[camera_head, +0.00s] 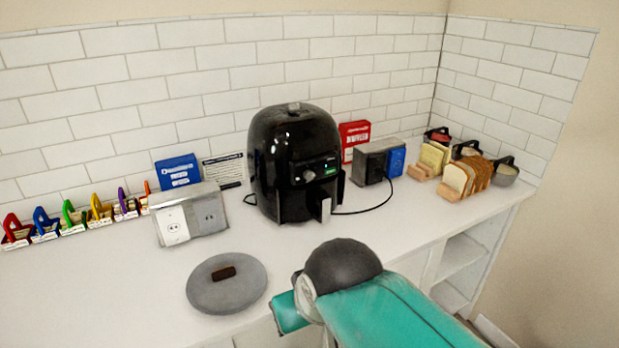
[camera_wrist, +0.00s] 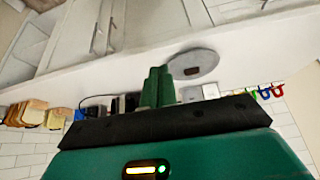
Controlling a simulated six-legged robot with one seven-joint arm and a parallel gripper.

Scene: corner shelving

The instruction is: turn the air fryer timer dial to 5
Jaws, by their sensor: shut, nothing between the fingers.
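The black air fryer (camera_head: 292,135) stands upright on the white counter against the tiled wall in the head view. A small round dial (camera_head: 308,176) shows on its front, beside a green label. The numbers on the dial are too small to read. My gripper (camera_wrist: 158,86) shows in the wrist view as two green fingers shut together with nothing between them. In the head view my teal arm is at the front edge of the counter, apart from the air fryer, and the fingertips cannot be made out. In the wrist view the air fryer is mostly hidden behind my gripper.
Bread slices (camera_head: 466,178) stand farther right. Counter before the air fryer is clear.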

